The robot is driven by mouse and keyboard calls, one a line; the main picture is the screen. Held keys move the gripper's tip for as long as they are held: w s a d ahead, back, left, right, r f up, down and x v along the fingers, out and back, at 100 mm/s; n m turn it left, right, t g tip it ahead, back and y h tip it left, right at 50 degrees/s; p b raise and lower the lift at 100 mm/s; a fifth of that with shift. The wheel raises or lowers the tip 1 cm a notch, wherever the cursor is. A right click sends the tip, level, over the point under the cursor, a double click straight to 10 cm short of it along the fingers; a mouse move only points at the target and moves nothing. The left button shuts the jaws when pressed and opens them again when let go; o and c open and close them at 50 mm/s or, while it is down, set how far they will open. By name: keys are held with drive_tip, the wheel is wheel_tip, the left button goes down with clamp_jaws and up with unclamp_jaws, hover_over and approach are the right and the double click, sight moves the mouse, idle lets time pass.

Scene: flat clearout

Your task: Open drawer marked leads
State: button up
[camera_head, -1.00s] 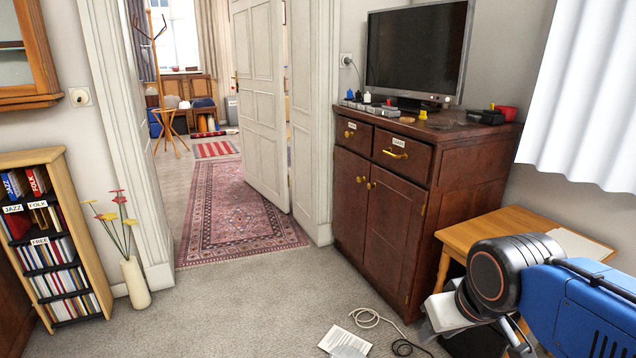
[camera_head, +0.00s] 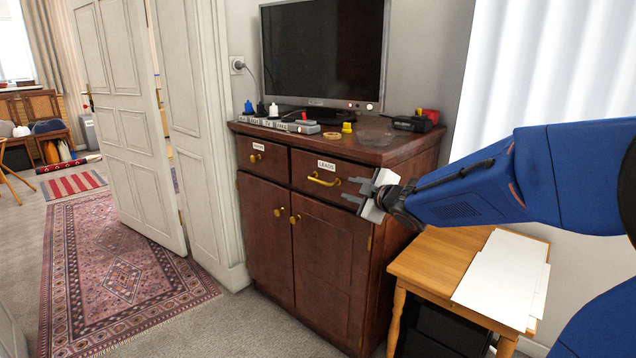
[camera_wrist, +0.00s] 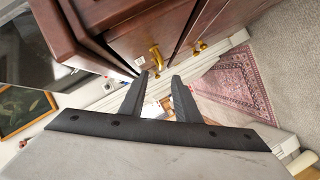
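The drawer labelled LEADS (camera_head: 335,177) is the right one of two drawers in the upper part of a dark red-brown wooden cabinet (camera_head: 330,250). It looks shut. Its brass bar handle (camera_head: 324,180) shows on its front, and in the wrist view the brass handle (camera_wrist: 156,57) lies beyond the fingertips. My gripper (camera_head: 357,190) is just right of the handle in the head view, apart from it. In the wrist view my gripper (camera_wrist: 160,80) has its two fingers spread, with nothing between them.
A left drawer (camera_head: 262,158) with a round knob and two cupboard doors (camera_head: 288,240) share the cabinet. A television (camera_head: 322,55) and small items stand on top. A wooden side table (camera_head: 435,270) with papers stands at right. An open white door (camera_head: 130,120) is at left.

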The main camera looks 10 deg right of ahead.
sight(320, 182)
drive_tip(key=shift+n+y, duration=0.6)
drive_tip(key=x, duration=1.2)
drive_tip(key=a+x, duration=0.1)
drive_tip(key=x, duration=0.6)
drive_tip(key=shift+s+r, duration=0.15)
drive_tip(key=shift+r, duration=0.05)
clamp_jaws()
